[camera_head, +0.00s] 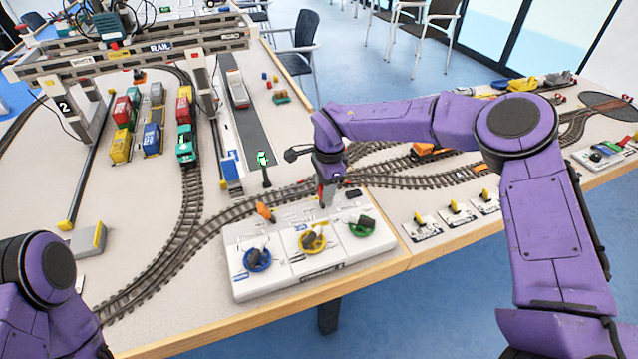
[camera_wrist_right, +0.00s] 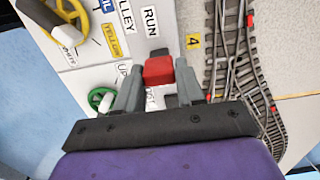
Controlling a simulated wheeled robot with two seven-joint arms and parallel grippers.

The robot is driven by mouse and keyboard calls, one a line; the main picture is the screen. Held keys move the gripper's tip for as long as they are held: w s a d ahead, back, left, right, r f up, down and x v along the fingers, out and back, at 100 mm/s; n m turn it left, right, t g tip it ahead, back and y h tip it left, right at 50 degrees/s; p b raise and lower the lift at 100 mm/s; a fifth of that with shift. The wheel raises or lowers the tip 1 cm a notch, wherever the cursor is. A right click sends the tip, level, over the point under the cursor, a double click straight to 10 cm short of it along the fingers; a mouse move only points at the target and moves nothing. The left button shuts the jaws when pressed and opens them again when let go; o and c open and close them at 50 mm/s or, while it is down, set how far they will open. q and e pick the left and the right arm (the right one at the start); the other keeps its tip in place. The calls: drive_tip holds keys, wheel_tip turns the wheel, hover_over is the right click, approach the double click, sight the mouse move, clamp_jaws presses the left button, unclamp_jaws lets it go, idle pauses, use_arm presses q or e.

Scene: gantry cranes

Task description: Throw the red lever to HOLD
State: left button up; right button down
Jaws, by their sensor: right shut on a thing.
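The red lever (camera_wrist_right: 158,71) shows in the right wrist view as a red block between my right gripper's grey fingers (camera_wrist_right: 158,88). The right gripper is shut on it. In the head view the right gripper (camera_head: 327,193) points down at the back edge of the white control panel (camera_head: 285,275), and a little red shows beside it. In the wrist view a RUN label (camera_wrist_right: 151,21) lies beyond the lever, past a dark patch. I cannot read a HOLD label; the fingers cover part of the panel. My left arm shows at the lower left, its gripper out of view.
The panel carries blue (camera_head: 257,260), yellow (camera_head: 312,242) and green (camera_head: 362,226) wheels close to the right gripper. An orange lever (camera_head: 265,212) stands at its back left. Railway track (camera_head: 200,240) runs behind, and the gantry crane (camera_head: 140,50) stands at the far left.

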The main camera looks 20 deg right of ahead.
drive_tip(key=shift+w+d+f+y+b, duration=0.1)
drive_tip(key=shift+d+y+b, duration=0.1)
drive_tip(key=shift+d+y, duration=0.3)
drive_tip(key=shift+d+f+y+b, duration=0.15)
drive_tip(key=shift+d+y, duration=0.15)
drive_tip(key=shift+y, duration=0.4)
drive_tip(key=shift+d+f+y+b, duration=0.1)
drive_tip(key=shift+d+y+b, duration=0.45)
drive_tip(key=shift+y+b, duration=0.35)
drive_tip(key=c, duration=0.8)
unclamp_jaws()
drive_tip(key=shift+o, duration=0.2)
drive_tip(key=b+v, duration=0.1)
drive_tip(key=v, duration=0.9)
drive_tip(key=shift+d, duration=0.25)
